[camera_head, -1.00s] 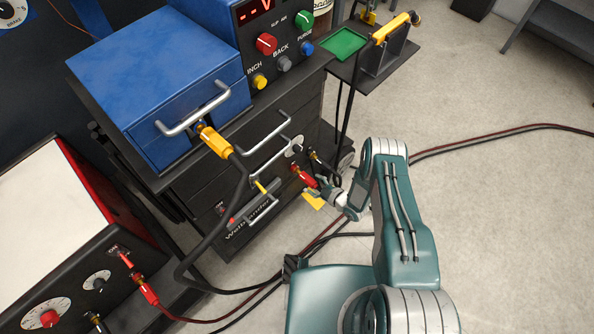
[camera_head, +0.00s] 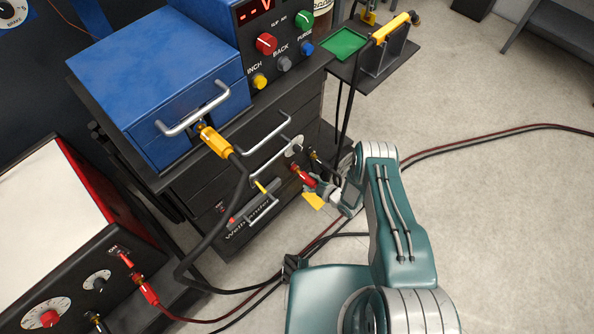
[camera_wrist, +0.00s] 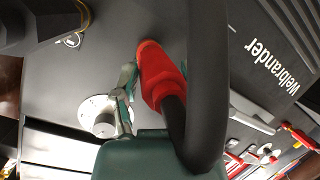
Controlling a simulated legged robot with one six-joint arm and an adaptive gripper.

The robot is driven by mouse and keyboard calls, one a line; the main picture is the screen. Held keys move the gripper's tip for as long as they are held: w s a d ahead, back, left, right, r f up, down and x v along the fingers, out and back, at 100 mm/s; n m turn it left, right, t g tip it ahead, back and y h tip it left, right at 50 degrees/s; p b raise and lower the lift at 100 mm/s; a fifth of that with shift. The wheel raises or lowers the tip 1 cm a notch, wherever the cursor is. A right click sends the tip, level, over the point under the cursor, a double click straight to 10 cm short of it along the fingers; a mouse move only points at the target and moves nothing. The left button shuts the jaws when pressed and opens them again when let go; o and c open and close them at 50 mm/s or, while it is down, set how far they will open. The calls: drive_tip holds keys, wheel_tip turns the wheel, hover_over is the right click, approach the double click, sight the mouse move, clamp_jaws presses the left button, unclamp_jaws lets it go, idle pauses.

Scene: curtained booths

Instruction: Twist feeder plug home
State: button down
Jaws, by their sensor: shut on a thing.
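A red plug (camera_head: 303,175) with a black cable sits at the dark front panel of the Welbrander machine (camera_head: 248,226), low on its right side. My gripper (camera_head: 314,188) is shut on this plug. In the wrist view the red plug (camera_wrist: 160,78) lies between the fingers of my gripper (camera_wrist: 156,77), its tip against the dark panel. The thick black cable (camera_wrist: 207,80) loops across the view and hides most of the right finger. How far the plug is seated cannot be told.
A round knob (camera_wrist: 104,118) is close beside the left finger. A yellow plug (camera_head: 214,141) is on the blue feeder box (camera_head: 158,75), its cable hanging down.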

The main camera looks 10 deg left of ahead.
drive_tip(key=shift+w, duration=0.1)
drive_tip(key=m+g+y, duration=0.1)
drive_tip(key=m, duration=0.1)
drive_tip(key=m+g+y, duration=0.1)
drive_tip(key=m, duration=0.1)
drive_tip(key=shift+c, duration=0.2)
unclamp_jaws()
drive_tip(key=shift+m, duration=0.4)
